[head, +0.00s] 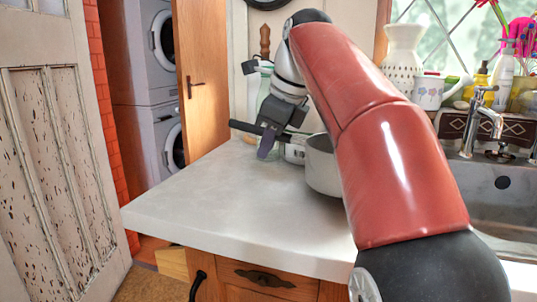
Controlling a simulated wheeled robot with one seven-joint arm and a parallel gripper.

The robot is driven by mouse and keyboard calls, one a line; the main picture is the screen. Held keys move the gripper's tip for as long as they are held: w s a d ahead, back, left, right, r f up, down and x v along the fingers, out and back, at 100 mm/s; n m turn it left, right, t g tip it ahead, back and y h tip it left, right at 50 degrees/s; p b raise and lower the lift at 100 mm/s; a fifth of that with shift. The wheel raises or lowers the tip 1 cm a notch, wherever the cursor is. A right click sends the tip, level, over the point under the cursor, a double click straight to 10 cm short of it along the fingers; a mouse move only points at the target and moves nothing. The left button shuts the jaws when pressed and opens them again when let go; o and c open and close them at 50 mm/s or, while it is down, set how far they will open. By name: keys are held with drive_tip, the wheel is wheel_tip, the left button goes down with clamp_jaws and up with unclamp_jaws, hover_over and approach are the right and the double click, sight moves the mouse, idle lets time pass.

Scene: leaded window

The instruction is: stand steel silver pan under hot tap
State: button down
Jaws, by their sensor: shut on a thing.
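The steel silver pan (322,167) is at the counter's middle, upright, with its right part hidden behind my red arm. It seems to rest on the counter, but I cannot be sure there is no small gap beneath. Its dark handle (243,126) points left. My gripper (268,142) is at the handle and shut on it; the fingers are partly hidden. The chrome tap (486,122) stands at the right behind the steel sink (502,208). My arm crosses between the pan and the sink and hides the sink's left edge.
The pale counter (215,205) is clear at the front left. A glass jar (265,86) stands behind my gripper. An open wooden door (205,75) is at the left.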

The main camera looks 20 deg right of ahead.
drive_tip(key=shift+f, duration=1.35)
drive_tip(key=c, duration=1.4)
unclamp_jaws()
drive_tip(key=shift+o, duration=0.2)
